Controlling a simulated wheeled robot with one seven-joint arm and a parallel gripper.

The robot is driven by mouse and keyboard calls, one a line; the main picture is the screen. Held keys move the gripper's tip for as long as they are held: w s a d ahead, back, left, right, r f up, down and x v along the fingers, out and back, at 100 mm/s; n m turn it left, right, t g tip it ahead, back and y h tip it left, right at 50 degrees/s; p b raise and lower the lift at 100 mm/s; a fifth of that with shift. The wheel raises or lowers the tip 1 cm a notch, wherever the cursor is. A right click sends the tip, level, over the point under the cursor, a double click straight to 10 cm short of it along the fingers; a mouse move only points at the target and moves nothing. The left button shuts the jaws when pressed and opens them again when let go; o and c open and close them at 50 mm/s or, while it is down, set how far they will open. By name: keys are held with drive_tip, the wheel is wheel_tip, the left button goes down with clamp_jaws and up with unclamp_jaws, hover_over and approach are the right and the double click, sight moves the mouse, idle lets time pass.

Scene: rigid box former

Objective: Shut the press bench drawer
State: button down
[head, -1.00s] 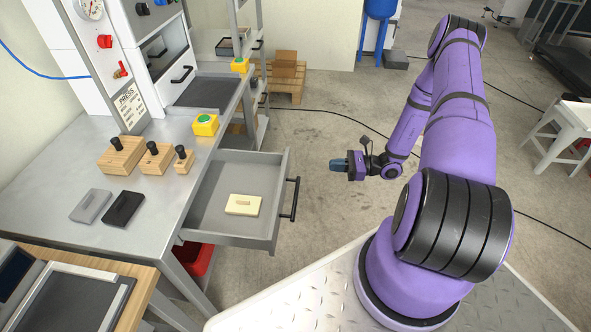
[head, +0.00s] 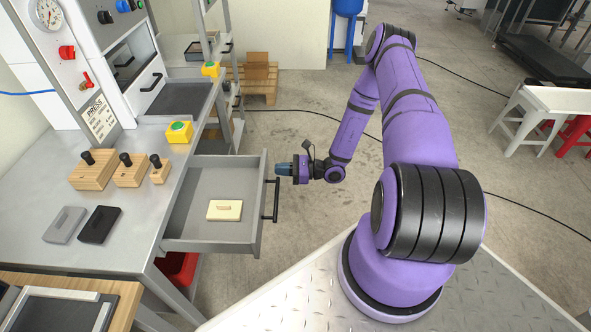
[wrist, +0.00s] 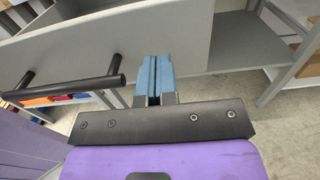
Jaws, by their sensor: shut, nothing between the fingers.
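The press bench drawer (head: 188,245) stands pulled out from under the bench top, its grey tray open to view. A cream block (head: 225,210) lies inside it. The black bar handle (head: 276,200) is on the drawer's front; it also shows at the left in the wrist view (wrist: 70,88). My gripper (head: 278,169) is shut and empty, just outside the drawer front, close to the far end of the handle. In the wrist view its blue fingers (wrist: 154,75) are together, pointing at the grey front panel (wrist: 150,35). I cannot tell whether they touch it.
The bench top (head: 130,215) holds wooden blocks (head: 93,169) with black knobs, a grey and a black plate, and a yellow box with a green button (head: 179,132). A red bin (head: 178,268) sits below. The floor right of the drawer is open.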

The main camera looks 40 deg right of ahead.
sight(200, 175)
drive_tip(key=shift+x, duration=1.25)
drive_tip(key=x, duration=2.5)
drive_tip(key=shift+w+a, duration=0.1)
drive_tip(key=shift+a, duration=0.1)
drive_tip(key=shift+w+a+r, duration=0.1)
drive_tip(key=shift+w+a, duration=0.25)
drive_tip(key=shift+a, duration=0.1)
drive_tip(key=shift+a+r, duration=0.1)
